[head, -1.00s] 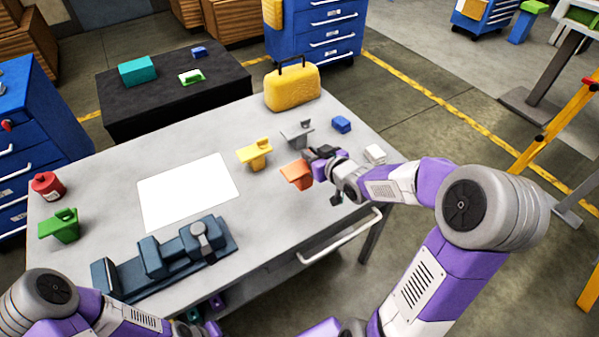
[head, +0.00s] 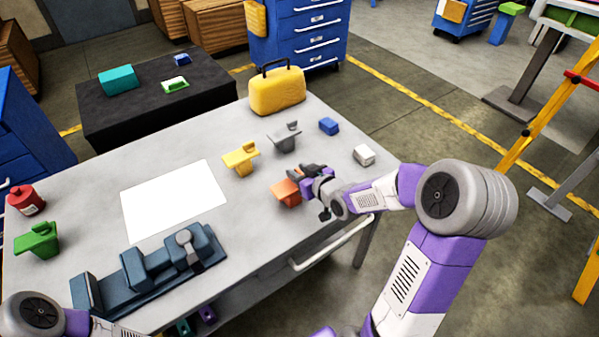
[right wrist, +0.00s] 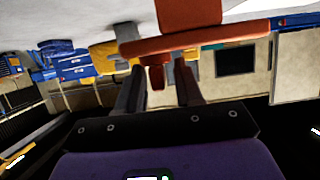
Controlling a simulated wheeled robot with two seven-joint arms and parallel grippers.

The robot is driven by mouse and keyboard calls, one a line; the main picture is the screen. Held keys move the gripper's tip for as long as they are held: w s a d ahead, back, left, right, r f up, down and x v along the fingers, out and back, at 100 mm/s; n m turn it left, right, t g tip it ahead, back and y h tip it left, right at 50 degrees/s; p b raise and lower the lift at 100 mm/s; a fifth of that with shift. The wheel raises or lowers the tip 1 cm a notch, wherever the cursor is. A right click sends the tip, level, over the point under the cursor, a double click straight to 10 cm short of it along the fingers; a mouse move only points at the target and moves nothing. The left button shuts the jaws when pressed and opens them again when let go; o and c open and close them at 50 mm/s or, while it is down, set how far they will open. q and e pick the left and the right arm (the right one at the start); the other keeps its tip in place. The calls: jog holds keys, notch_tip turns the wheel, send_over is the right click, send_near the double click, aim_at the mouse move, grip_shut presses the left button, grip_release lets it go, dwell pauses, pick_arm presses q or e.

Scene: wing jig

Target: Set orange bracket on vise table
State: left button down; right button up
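The orange bracket (head: 285,192) sits on the grey workbench (head: 95,178), near its front right part. My right gripper (head: 305,180) is at the bracket's right side and partly covers it. In the right wrist view the bracket's flat plate (right wrist: 215,42) lies just beyond the fingers. A small orange tab lies between the right gripper's fingertips (right wrist: 159,72), which stand apart with gaps beside it. The dark blue vise (head: 135,272) stands at the bench's front left. My left arm shows at the bottom left corner; its gripper is out of view.
A yellow bracket (head: 240,158), a grey bracket (head: 284,138), a blue block (head: 329,126) and a white block (head: 364,155) stand around the orange bracket. A white sheet (head: 172,198) lies behind the vise. A green part (head: 37,240) and red bottle (head: 26,199) stand at left.

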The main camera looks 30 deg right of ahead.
jog(key=shift+o, duration=0.2)
jog(key=shift+r, duration=0.1)
jog(key=shift+s+r, duration=0.15)
jog(key=a+b+v, duration=0.1)
jog(key=v, duration=1)
jog(key=shift+s+d, duration=0.25)
jog(key=shift+d, duration=0.25)
jog(key=shift+r, duration=0.1)
